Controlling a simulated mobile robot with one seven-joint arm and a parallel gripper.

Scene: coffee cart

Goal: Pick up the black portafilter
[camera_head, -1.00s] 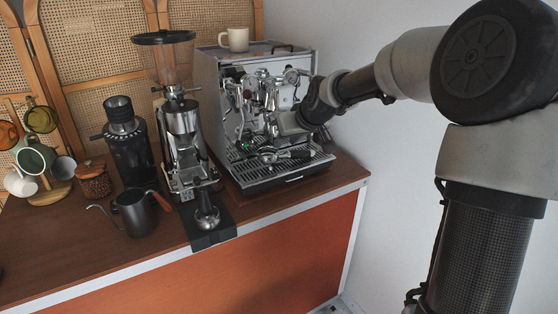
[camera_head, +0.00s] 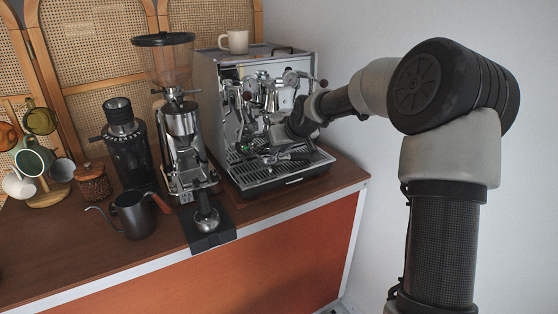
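My gripper (camera_head: 286,133) is in front of the machine's face, just above the portafilter, reaching in from the right. Its fingers are dark and turned away, so I cannot tell their opening or whether they touch the portafilter.
A grinder (camera_head: 180,125) stands left of the machine, with a black mat (camera_head: 213,240) bearing a metal-based tool in front. A kettle (camera_head: 135,215), a smaller grinder (camera_head: 130,155) and a mug tree (camera_head: 48,198) stand further left. A cup (camera_head: 236,41) sits atop the machine.

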